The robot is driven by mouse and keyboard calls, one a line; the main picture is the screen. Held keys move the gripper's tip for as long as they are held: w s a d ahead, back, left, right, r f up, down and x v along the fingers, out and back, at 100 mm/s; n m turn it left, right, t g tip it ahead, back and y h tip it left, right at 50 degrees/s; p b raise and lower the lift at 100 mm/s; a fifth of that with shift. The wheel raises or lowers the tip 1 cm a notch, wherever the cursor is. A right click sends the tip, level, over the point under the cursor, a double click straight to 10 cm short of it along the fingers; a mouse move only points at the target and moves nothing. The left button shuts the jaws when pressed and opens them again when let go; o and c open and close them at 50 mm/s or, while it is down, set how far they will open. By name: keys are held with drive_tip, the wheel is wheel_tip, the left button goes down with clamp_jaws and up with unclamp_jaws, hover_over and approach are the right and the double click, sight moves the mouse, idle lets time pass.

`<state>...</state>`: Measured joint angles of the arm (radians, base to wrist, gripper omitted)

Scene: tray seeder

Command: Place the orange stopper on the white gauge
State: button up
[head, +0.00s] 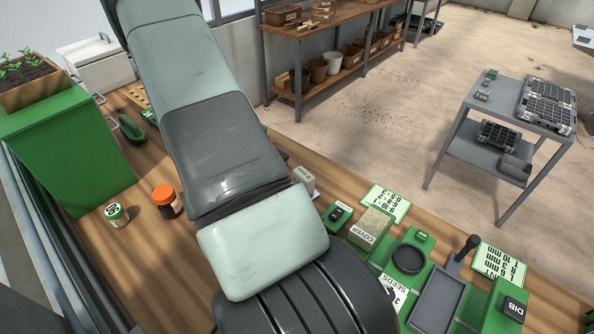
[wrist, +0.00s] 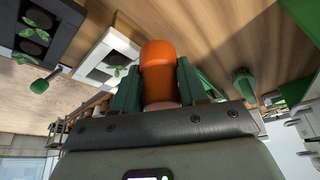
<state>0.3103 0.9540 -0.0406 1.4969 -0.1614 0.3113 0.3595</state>
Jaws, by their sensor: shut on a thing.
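My gripper (wrist: 158,88) shows in the wrist view, its green fingers closed on both sides of the orange stopper (wrist: 158,60). The stopper has a rounded orange top and a paler band lower down. Its lower part is hidden by the gripper's edge. In the head view my arm hides the gripper and the stopper. I cannot pick out the white gauge with certainty. A small pale block with a marked label (head: 304,179) stands beside my arm in the head view, partly hidden; I cannot tell if it is the gauge.
A dark jar with an orange lid (head: 165,200) and a green-and-white tin (head: 116,214) stand on the wooden bench (head: 140,265). A green seeder station with a COVER block (head: 370,228), a SEEDS holder (head: 390,288) and a DIB block (head: 513,308) fills the right.

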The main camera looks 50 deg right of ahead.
drive_tip(key=s+d+r+m+g+h, duration=0.1)
drive_tip(key=s+d+r+m+g, duration=0.1)
drive_tip(key=s+d+m, duration=0.45)
drive_tip(key=s+d+r+m+g+h, duration=0.15)
drive_tip(key=s+d+m, duration=0.25)
drive_tip(key=s, duration=0.5)
wheel_tip(320, 180, up, 4)
drive_tip(key=m+g+y, duration=0.1)
drive_tip(key=m+g, duration=0.2)
drive_tip(key=m, duration=0.6)
hover_over(303, 173)
wheel_tip(303, 173, down, 10)
drive_tip(key=shift+s+r, duration=0.1)
drive_tip(key=o, duration=1.1)
drive_tip(key=v, duration=1.2)
